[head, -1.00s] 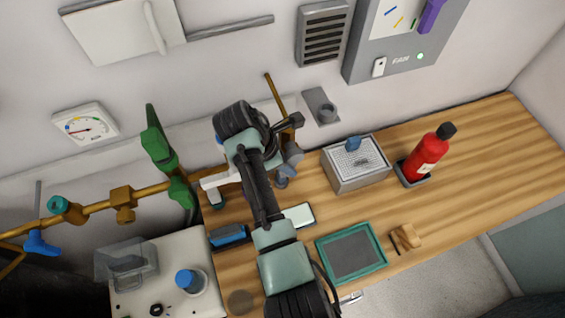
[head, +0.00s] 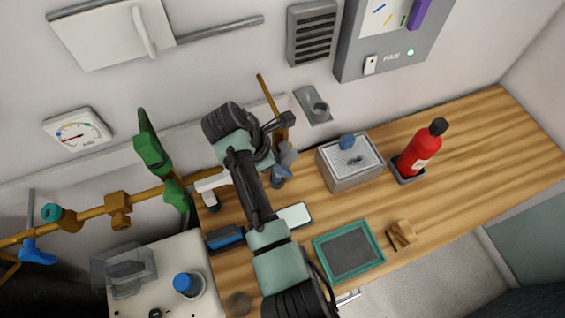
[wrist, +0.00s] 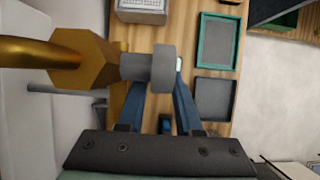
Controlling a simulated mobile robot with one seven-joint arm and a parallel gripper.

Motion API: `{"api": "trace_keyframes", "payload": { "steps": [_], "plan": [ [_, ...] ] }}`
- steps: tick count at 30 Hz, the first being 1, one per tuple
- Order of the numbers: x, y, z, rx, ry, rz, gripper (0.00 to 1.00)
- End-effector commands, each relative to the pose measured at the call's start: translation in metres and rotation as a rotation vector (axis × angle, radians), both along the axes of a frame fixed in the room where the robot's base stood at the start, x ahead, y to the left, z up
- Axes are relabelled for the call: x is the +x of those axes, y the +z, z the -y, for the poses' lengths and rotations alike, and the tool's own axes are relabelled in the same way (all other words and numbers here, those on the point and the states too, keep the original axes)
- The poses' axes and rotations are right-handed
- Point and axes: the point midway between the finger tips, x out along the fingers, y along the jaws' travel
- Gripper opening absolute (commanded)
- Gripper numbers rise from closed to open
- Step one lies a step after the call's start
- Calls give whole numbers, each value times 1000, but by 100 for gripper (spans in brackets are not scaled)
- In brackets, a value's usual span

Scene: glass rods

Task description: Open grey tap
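A brass pipe (head: 270,105) slopes down the wall by my gripper. A grey box (head: 349,175) and a red bottle (head: 418,153) stand to the right. A green lever (head: 150,150) stands to the left.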

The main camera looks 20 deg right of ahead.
Motion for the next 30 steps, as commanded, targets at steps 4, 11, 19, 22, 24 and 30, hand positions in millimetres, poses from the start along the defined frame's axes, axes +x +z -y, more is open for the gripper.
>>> {"api": "trace_keyframes", "payload": {
  "steps": [4,11,19,22,24,30],
  "plan": [
    [2,19,-10,0,3,6,34],
    [2,70,-34,-1,6,8,34],
    [0,108,-50,0,2,0,34],
    [0,112,-52,0,1,0,34],
    [0,113,-53,-1,0,1,34],
    [0,112,-53,-1,0,1,34]
  ]
}}
